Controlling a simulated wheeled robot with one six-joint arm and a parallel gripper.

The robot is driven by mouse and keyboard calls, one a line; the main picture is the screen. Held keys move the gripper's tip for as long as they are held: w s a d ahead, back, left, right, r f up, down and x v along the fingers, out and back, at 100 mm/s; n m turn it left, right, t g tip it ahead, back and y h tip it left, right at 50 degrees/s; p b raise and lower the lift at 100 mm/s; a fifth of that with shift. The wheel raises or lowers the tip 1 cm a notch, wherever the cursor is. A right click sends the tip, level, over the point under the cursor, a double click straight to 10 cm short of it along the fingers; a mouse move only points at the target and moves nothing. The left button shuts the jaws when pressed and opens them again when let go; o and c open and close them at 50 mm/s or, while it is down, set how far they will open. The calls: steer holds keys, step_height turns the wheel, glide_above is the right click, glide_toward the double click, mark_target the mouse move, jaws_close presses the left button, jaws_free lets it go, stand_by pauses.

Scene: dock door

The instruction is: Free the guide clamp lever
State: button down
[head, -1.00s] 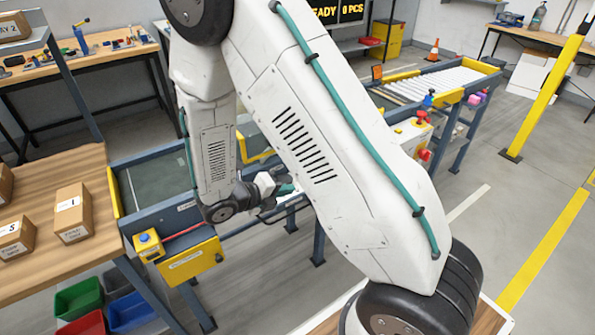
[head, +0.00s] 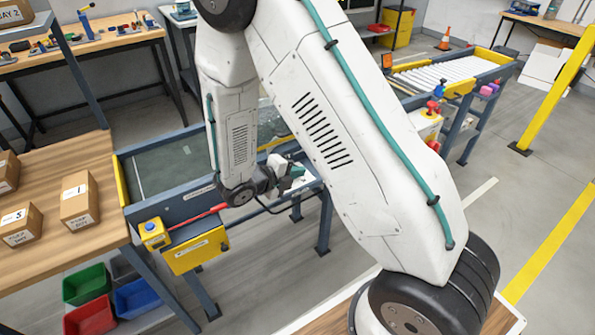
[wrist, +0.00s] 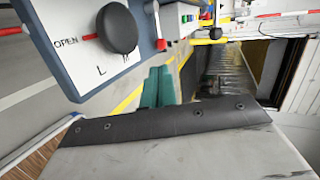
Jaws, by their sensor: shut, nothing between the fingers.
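My gripper (head: 298,172) is beside the conveyor's near side rail in the head view, partly hidden by my arm. In the wrist view its teal fingers (wrist: 158,88) are together with nothing between them. A pale panel (wrist: 72,50) marked OPEN fills the upper left there, with a round black knob (wrist: 118,28) on it, apart from the fingers. A thin grey lever with a red end (wrist: 161,45) stands just right of the knob, above the fingertips. I cannot tell for certain which of these is the guide clamp lever.
A yellow box (head: 195,251) and a blue button (head: 150,226) are on the conveyor's near side. A red bar (head: 198,217) runs along the rail. Cartons (head: 79,201) stand on the left bench. A roller conveyor (head: 440,75) lies beyond my arm.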

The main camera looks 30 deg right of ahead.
mark_target(319, 176)
steer(key=x, duration=0.9)
steer(key=shift+d+f, duration=0.2)
steer(key=shift+d, duration=0.2)
